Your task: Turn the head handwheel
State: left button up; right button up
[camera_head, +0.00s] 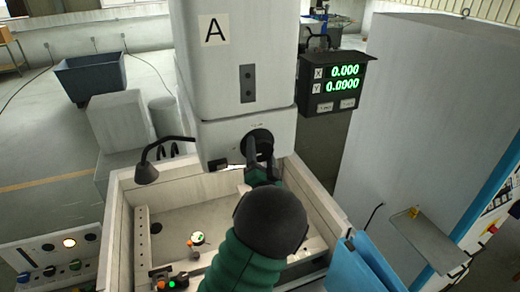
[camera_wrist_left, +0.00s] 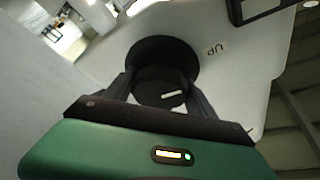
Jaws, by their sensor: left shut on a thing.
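The head handwheel (camera_head: 262,138) is a round black wheel on the front of the white machine head (camera_head: 220,140). In the left wrist view the handwheel (camera_wrist_left: 160,68) fills the upper middle, with a small light mark on its hub and the letters "UP" on the housing beside it. My left gripper (camera_head: 255,152) reaches up to it from below, and my arm hides the wheel's lower part. In the left wrist view my left gripper (camera_wrist_left: 158,92) is shut on the handwheel, one finger on each side of the black hub. My right gripper is not in view.
A black lamp (camera_head: 147,172) stands at the left of the white-walled tank (camera_head: 120,225). A tall grey cabinet (camera_head: 425,110) and a small tray (camera_head: 425,238) are on the right.

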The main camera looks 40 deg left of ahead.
pick_arm(q)
jog(key=shift+d+f+m, duration=0.1)
jog(key=shift+m, duration=0.3)
jog(key=o, duration=1.4)
jog(key=shift+w+d, duration=0.1)
jog(key=shift+w, duration=0.05)
